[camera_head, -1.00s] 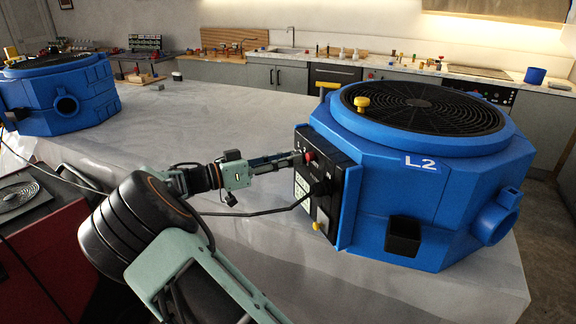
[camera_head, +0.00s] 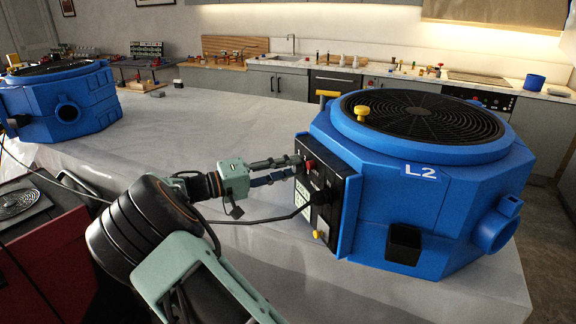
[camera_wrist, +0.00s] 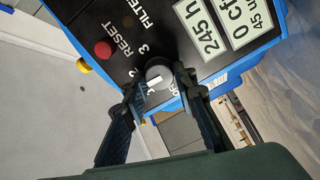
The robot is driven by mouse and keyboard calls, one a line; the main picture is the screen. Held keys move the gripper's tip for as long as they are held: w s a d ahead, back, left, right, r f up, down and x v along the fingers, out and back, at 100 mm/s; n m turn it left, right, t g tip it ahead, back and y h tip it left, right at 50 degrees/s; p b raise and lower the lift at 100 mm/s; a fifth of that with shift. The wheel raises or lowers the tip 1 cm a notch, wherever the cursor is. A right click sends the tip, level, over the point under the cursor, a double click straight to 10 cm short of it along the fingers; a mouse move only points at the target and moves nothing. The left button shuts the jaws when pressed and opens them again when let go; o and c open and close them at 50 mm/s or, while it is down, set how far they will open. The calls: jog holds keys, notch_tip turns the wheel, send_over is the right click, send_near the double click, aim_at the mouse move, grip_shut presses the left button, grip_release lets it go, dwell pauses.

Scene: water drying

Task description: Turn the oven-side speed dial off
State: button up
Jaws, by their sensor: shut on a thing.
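The oven-side blower (camera_head: 440,212), a blue octagonal unit marked L2, stands on the right of the table in the head view. Its black control panel (camera_head: 318,203) faces left. In the wrist view the speed dial (camera_wrist: 158,74) is a grey round knob with a white mark, with labels 2, 3 and a partly hidden OFF around it. My gripper (camera_wrist: 157,84) is shut on the dial, one finger on each side. In the head view my gripper (camera_head: 297,166) reaches the upper panel, and the dial is hidden behind the fingers.
A red button (camera_wrist: 103,48) marked RESET sits beside the dial. A black cable (camera_head: 262,218) plugs into the panel below my gripper. A second blue blower (camera_head: 50,110) stands at the far left. The table between them is mostly clear.

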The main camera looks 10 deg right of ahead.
jog(key=n+p, duration=0.4)
jog(key=n, duration=0.5)
jog(key=n+p, duration=0.2)
jog(key=n, duration=0.2)
jog(key=shift+n+p, duration=0.3)
jog(key=shift+n, duration=0.1)
jog(key=n+p, duration=0.2)
jog(key=n, duration=0.2)
jog(key=shift+s+f+n, duration=0.1)
jog(key=shift+f+n, duration=0.05)
jog(key=shift+n, duration=0.25)
jog(key=o, duration=1.2)
jog(key=shift+c, duration=0.2)
jog(key=shift+a, duration=0.15)
